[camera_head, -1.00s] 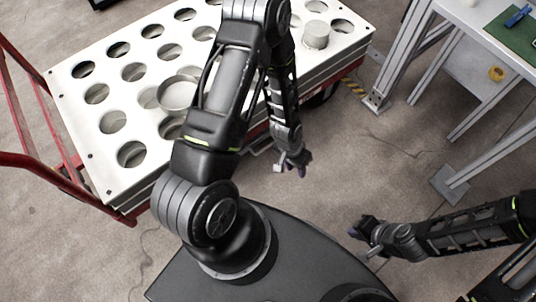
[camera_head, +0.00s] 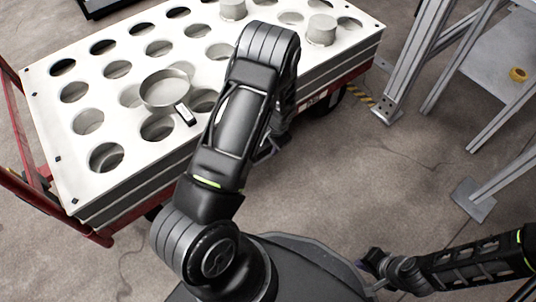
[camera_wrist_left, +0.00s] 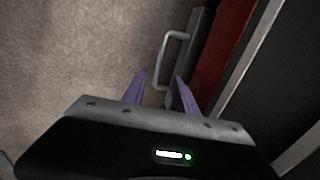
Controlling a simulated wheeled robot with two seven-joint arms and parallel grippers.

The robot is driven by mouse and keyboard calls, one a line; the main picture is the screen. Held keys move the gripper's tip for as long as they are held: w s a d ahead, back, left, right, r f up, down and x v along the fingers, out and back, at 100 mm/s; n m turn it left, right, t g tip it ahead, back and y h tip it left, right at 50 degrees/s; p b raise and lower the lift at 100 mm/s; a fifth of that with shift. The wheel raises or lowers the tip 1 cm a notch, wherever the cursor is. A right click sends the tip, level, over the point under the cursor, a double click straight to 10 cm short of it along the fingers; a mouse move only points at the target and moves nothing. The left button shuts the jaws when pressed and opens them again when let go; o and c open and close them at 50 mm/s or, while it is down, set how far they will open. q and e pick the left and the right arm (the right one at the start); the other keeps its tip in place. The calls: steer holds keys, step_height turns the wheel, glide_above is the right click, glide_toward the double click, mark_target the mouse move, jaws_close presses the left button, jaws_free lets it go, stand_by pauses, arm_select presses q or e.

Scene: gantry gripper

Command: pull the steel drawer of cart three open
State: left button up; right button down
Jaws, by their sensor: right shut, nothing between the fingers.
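The cart (camera_head: 60,130) has a white top with round holes and a red frame. In the left wrist view a grey U-shaped handle (camera_wrist_left: 165,60) stands out from a narrow grey steel front (camera_wrist_left: 200,38), beside a red strip of the cart. My left gripper (camera_wrist_left: 160,78) has its two purple fingers apart, with the near end of the handle between or just beyond them; contact cannot be told. In the head view my left gripper (camera_head: 268,150) is mostly hidden by its arm at the cart's near side. My right gripper (camera_head: 364,264) is shut and empty, away from the cart.
A shallow round pan (camera_head: 165,88) and grey cylinders (camera_head: 321,30) sit on the cart top. A metal-legged table (camera_head: 490,70) with a yellow roll (camera_head: 518,75) stands at the right. The floor (camera_head: 370,180) between cart and table is clear.

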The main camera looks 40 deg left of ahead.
mark_target(267, 156)
arm_select(q)
steer(key=f+b, duration=0.1)
steer(key=f, duration=0.1)
steer(key=a+f+b, duration=0.1)
steer(key=f, duration=0.2)
steer(key=f+b, duration=0.1)
steer(key=f, duration=0.1)
steer(key=shift+w+a+f, duration=0.15)
steer(key=shift+w+f, duration=0.05)
steer(key=shift+f, duration=0.15)
jaws_close()
stand_by(1.1)
